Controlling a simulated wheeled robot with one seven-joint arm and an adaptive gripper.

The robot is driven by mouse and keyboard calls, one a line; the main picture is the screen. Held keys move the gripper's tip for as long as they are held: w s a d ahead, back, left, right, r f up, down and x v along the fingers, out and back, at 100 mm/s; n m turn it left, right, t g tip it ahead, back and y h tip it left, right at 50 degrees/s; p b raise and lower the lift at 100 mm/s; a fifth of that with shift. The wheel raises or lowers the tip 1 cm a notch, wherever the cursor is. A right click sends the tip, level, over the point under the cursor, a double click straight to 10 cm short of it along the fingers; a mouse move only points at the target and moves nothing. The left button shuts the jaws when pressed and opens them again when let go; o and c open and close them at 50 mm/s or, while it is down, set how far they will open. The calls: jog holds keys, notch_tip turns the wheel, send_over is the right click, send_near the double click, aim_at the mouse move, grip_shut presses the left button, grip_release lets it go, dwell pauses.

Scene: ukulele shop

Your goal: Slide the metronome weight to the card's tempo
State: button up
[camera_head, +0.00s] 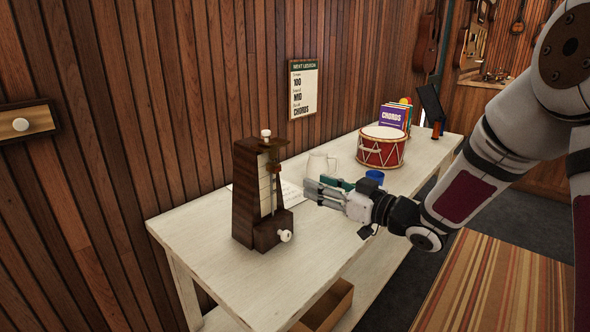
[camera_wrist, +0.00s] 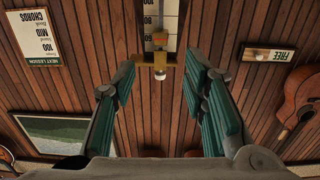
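The dark wooden metronome (camera_head: 252,205) stands upright at the table's near left end. Its pale scale (camera_head: 265,185) faces right, with a small brass-brown weight (camera_head: 273,168) on the rod near the top. The inverted wrist view shows the scale (camera_wrist: 150,10) and the weight (camera_wrist: 160,39); I cannot tell the exact mark beside it. The lesson card (camera_head: 304,88) on the wall reads 100, MID, CHORDS; it also shows in the wrist view (camera_wrist: 36,38). My gripper (camera_head: 312,190) is open and empty, right of the metronome and apart from it, its green-padded fingers (camera_wrist: 160,68) spread.
On the white table (camera_head: 215,265) stand a pale mug (camera_head: 318,165), a blue cup (camera_head: 375,176), a red drum (camera_head: 381,148) and books (camera_head: 392,116) behind my gripper. A white winding knob (camera_head: 285,236) sticks out from the metronome's base.

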aim_at(278, 168)
jog(key=x, duration=1.3)
jog(key=shift+w+a+r, duration=0.15)
jog(key=shift+w+a, duration=0.05)
jog(key=shift+a, duration=0.15)
grip_shut()
